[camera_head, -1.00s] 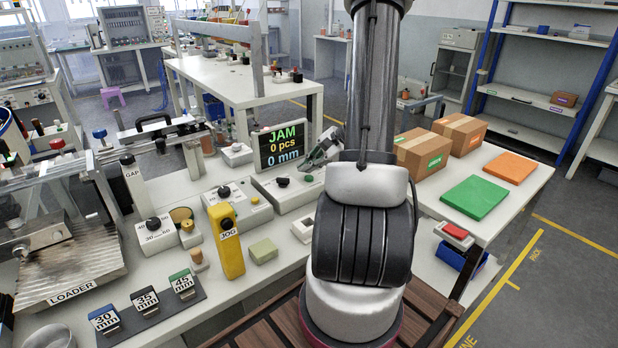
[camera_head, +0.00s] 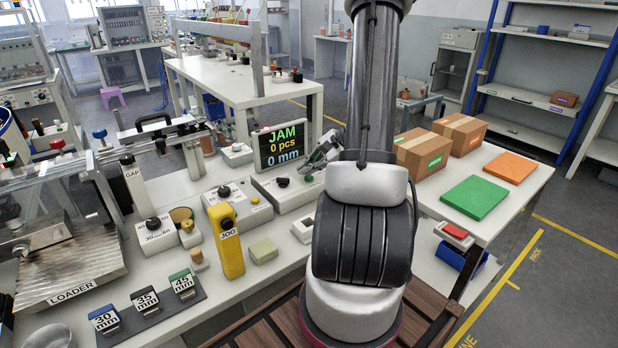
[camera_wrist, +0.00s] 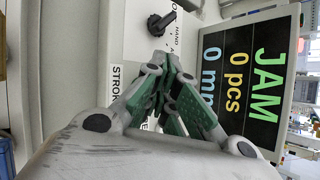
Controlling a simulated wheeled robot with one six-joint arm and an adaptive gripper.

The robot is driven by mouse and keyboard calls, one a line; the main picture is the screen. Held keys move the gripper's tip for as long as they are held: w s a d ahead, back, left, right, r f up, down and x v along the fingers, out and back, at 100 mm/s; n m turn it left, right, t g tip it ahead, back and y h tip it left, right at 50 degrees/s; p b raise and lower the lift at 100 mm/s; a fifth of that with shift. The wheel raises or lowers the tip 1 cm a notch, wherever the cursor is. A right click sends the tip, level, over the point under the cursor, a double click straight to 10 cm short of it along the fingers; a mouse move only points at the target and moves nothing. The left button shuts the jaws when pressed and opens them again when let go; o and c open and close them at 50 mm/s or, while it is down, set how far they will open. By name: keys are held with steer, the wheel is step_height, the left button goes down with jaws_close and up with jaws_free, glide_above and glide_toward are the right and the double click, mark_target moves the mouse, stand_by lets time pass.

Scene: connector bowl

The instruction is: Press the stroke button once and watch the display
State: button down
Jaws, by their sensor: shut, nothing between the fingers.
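The display (camera_head: 281,145) stands behind the white control boxes and reads JAM, 0 pcs, 0 mm. It also fills the right of the wrist view (camera_wrist: 240,75). The white box (camera_head: 303,193) in front of it carries a black knob (camera_head: 283,181), which shows near the top of the wrist view (camera_wrist: 160,22). A partly covered label beginning STRO (camera_wrist: 116,88) is on this box. My gripper (camera_head: 310,169) is at the box's right part, its fingers shut and empty (camera_wrist: 163,62). The stroke button itself is hidden, and I cannot tell whether the fingertips touch anything.
A yellow JOG pendant (camera_head: 226,240) and a pale green block (camera_head: 263,251) lie left of my arm. The loader (camera_head: 70,262) is at the far left. Cardboard boxes (camera_head: 422,153) and a green mat (camera_head: 475,198) are on the right table.

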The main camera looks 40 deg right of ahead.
mark_target(308, 178)
steer(key=shift+f, duration=0.5)
stand_by(0.7)
steer(key=shift+r, duration=0.95)
steer(key=shift+r, duration=0.1)
steer(key=shift+r, duration=2.4)
